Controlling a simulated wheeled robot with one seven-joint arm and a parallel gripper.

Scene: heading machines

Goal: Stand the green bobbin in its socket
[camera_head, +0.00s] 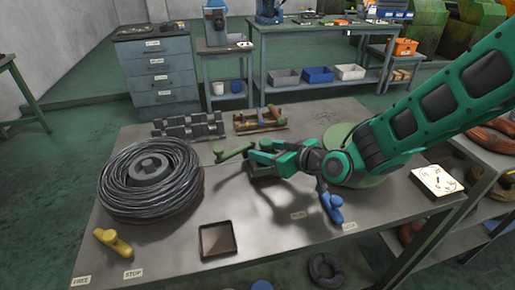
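My gripper (254,156) is low over the middle of the workbench, its fingers pointing left. A green piece with a rounded end (232,152) shows just left of the fingertips, and a darker green part shows beneath them. I cannot tell whether this green piece is the bobbin or a lever, or whether the fingers touch it. A brown wooden holder (260,127) with small coloured pieces stands behind the gripper. I cannot make out which socket is the green bobbin's. The fingers' gap is too small and overlapped to read.
A large wire coil (150,181) fills the bench's left side. A dark rack (188,127) stands behind it. A yellow lever (112,242), brown tray (217,240) and blue lever (332,207) are along the front. A white dial (437,181) is at right. Bare bench lies around the tray.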

